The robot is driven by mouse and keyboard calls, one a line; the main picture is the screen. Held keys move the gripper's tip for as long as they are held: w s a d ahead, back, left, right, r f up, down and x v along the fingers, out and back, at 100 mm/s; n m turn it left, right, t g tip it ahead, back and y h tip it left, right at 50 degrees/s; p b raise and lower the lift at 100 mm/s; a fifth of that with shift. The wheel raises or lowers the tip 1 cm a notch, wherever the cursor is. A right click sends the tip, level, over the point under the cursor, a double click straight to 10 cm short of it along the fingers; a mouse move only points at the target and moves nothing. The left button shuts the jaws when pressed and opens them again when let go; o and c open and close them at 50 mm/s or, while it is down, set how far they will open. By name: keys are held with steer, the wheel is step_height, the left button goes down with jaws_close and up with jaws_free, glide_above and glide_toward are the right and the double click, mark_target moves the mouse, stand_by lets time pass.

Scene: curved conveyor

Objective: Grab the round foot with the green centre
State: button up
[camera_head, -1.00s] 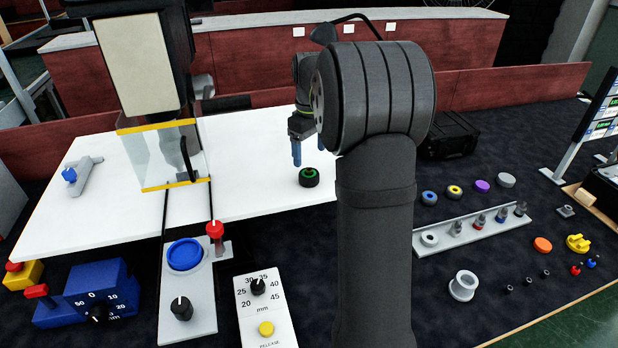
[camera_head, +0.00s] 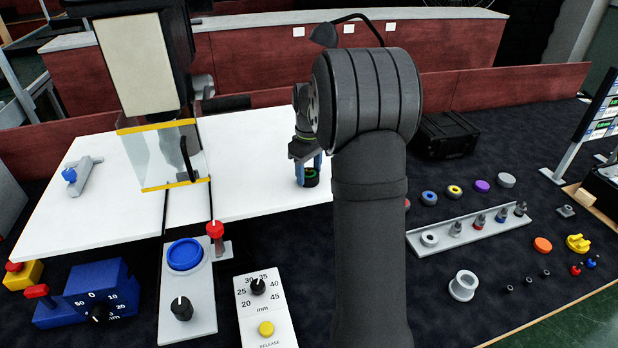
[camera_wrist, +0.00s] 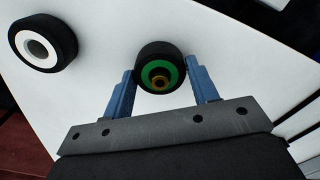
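The round foot with the green centre (camera_head: 311,178) is a short black cylinder on the white table, near its front right part. In the wrist view the foot (camera_wrist: 160,66) shows its green ring and a brass-coloured middle. My gripper (camera_head: 308,172) is low over the table with its blue fingers on either side of the foot. In the wrist view my gripper (camera_wrist: 161,75) is open, one finger to the left and one to the right of the foot. The fingers are close to its sides; firm contact cannot be told.
Another black foot with a white centre (camera_wrist: 40,42) stands on the white table (camera_head: 85,205); my arm hides it in the head view. A clear guard box with yellow edges (camera_head: 163,155) stands left of my gripper. Several coloured round parts (camera_head: 454,191) lie on the dark surface at right.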

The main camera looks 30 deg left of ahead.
steer(key=c, duration=0.5)
